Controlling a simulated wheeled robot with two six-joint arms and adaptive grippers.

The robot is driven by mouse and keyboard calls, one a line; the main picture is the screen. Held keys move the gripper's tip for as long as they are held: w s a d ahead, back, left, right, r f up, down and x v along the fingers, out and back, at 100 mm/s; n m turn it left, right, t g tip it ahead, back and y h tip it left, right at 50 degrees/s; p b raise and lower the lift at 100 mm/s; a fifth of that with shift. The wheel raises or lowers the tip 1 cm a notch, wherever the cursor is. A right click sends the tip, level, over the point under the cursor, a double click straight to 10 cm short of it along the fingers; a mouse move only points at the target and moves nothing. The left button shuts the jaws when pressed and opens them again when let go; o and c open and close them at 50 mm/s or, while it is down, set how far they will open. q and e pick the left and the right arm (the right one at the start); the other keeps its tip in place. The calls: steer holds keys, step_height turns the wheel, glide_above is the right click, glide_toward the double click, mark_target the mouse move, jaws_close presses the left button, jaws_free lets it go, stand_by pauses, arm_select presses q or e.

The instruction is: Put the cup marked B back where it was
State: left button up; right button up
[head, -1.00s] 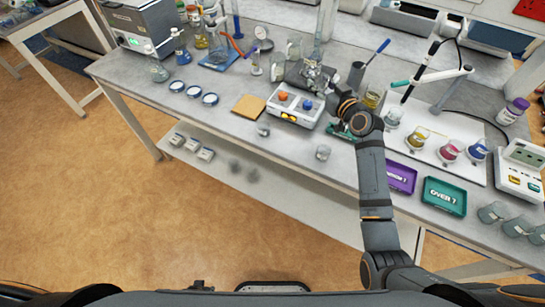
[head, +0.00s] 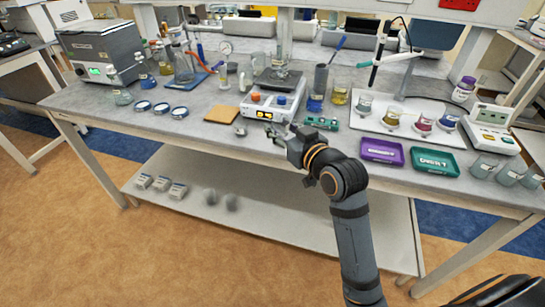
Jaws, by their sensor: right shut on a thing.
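My right gripper (head: 277,131) is at the bench's front edge, in front of the white two-knob stirrer. It is shut on a small pale cup (head: 271,131), mostly hidden by the fingers; I cannot read a mark on it. Another small grey cup (head: 240,128) stands just left of the gripper, near the front edge. My left gripper is not in view.
The stirrer (head: 270,110) stands behind the gripper, with an orange mat (head: 222,114) to its left. A green circuit board (head: 322,123), a purple tray (head: 382,152) and a teal tray (head: 436,162) lie to the right. Bench front between mat and dishes (head: 160,107) is clear.

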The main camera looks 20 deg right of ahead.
steer(key=shift+s+d+f, duration=0.15)
steer(key=shift+s+d, duration=0.05)
steer(key=w+f, duration=0.1)
steer(key=w, duration=0.2)
steer(key=w+d+f, duration=0.1)
steer(key=w+f, duration=0.1)
steer(key=w, duration=0.1)
steer(key=w+f, duration=0.2)
steer(key=w, duration=0.2)
steer(key=shift+d, duration=0.25)
steer(key=w+f, duration=0.1)
steer(key=f, duration=0.1)
steer(key=w+f, duration=0.1)
steer(key=w, duration=0.1)
steer(key=shift+d+f, duration=0.15)
steer(key=shift+f, duration=0.2)
steer(key=shift+w+f, duration=0.25)
steer(key=f, duration=0.3)
steer(key=shift+w+d+f, duration=0.1)
steer(key=shift+w+f, duration=0.1)
steer(key=shift+f, duration=0.15)
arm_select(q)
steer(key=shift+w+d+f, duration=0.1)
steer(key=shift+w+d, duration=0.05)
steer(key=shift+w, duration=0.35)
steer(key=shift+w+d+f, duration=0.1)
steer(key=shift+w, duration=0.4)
